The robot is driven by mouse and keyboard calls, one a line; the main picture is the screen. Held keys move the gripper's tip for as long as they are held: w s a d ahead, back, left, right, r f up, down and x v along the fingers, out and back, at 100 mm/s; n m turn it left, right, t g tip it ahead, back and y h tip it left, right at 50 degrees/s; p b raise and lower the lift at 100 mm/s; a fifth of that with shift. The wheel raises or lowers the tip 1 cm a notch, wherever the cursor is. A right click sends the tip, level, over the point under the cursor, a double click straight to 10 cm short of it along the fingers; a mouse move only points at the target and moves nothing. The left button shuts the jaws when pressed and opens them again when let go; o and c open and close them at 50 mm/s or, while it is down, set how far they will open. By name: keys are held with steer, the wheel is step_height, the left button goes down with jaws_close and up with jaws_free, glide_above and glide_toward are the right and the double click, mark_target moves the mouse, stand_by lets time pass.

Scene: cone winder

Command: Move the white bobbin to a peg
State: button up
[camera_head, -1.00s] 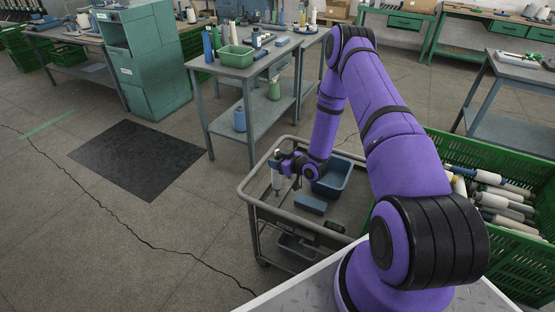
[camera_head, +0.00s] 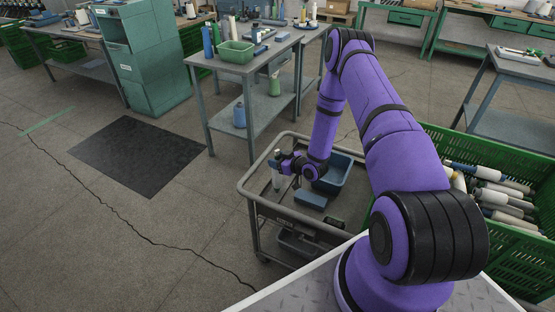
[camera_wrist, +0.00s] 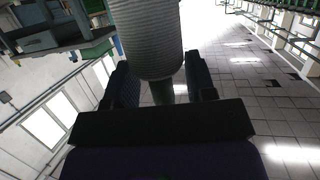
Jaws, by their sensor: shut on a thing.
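My gripper (camera_head: 283,161) is at the end of my arm, over the left part of the grey wheeled trolley (camera_head: 247,187) in the head view. In the wrist view the bobbin (camera_wrist: 148,35) is a ribbed pale grey cylinder running up out of the top of the picture, between the two dark fingers of my gripper (camera_wrist: 163,85). I cannot make out a peg with certainty in either view.
The trolley holds a blue bin (camera_head: 336,176) and a blue box (camera_head: 311,200). A green crate (camera_head: 480,150) full of bobbins stands at the right. A grey workbench (camera_head: 250,68) with a green tray (camera_head: 236,52) stands behind. Open floor with a dark mat (camera_head: 138,156) lies left.

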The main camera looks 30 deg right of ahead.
steer(key=shift+f, duration=1.1)
stand_by(0.4)
steer(key=o, duration=0.9)
steer(key=v, duration=1.1)
steer(key=shift+w, duration=0.15)
